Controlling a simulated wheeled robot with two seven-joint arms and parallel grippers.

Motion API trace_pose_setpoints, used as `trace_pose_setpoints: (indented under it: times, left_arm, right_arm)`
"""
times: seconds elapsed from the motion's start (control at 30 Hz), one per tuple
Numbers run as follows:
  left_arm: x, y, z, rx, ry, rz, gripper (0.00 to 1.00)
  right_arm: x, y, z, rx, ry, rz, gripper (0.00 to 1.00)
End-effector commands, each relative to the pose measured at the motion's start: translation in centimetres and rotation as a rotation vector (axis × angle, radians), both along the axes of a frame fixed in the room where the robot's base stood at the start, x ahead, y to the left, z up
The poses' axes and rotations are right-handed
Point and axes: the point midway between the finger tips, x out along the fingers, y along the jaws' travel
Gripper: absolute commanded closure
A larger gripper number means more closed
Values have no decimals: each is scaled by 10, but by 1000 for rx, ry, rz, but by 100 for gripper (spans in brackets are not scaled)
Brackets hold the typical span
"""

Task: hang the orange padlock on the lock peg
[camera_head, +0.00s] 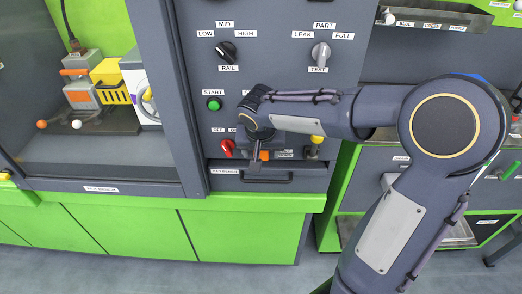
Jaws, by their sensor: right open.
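My right gripper (255,160) is at the lower part of the grey control panel, pointing down, with its jaws open. A small orange piece, which looks like the orange padlock (264,155), shows right beside the fingers. The wrist hides part of it, and I cannot tell whether the fingers touch it or what it rests on. I cannot make out the lock peg; my wrist and forearm cover part of this panel area. My left gripper is not in view.
A red knob (227,148) sits just left of my gripper, with a green start button (214,104) above. A yellow-topped fitting (317,139) is to the right. A drawer handle (266,178) lies below. A test chamber (100,176) is at the left.

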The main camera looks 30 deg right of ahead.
Motion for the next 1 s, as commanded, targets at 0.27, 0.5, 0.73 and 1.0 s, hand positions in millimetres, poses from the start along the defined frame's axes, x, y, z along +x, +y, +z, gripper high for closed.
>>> trace_pose_setpoints:
  times: [0.27, 0.5, 0.73, 1.0]
  left_arm:
    - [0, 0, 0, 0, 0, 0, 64]
    - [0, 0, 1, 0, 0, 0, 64]
    - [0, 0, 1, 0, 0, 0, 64]
    - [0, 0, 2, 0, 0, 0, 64]
  right_arm:
    - [-9, 6, 30, 2, -6, 0, 37]
    - [-22, 14, 64, 0, -4, 0, 37]
    - [-26, 16, 72, 0, 1, 1, 37]
    - [-85, 14, 64, 100, 14, 115, 37]
